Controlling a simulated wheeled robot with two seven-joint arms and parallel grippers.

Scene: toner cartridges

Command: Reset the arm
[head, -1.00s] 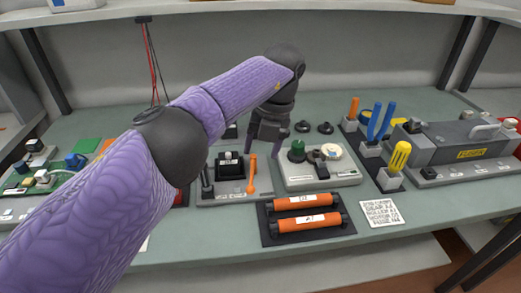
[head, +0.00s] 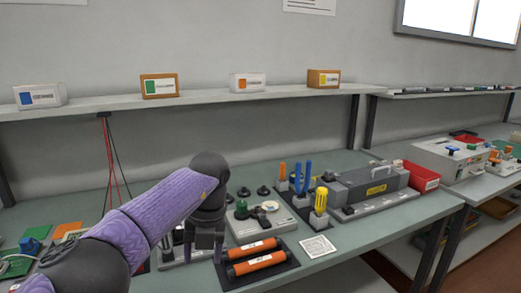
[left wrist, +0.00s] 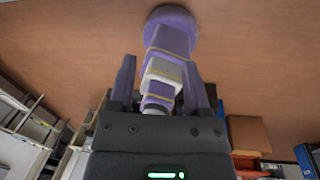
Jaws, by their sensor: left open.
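My left arm, in a purple sleeve, comes in from the left in the head view. Its dark gripper (head: 206,248) points down, just left of two orange rollers in the picture. In the left wrist view the two purple fingers of this gripper (left wrist: 160,85) stand apart with nothing held between them. The purple and grey shape seen between and beyond them appears to be part of my own body. My right gripper is in neither view.
The upper orange roller (head: 252,248) and lower one (head: 260,263) lie on a dark mat. A grey unit (head: 372,185), a yellow-handled tool (head: 321,200) and a red bin (head: 421,177) are further right. Several small boxes stand on the shelf (head: 205,103). A white printed card (head: 318,246) lies near the front edge.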

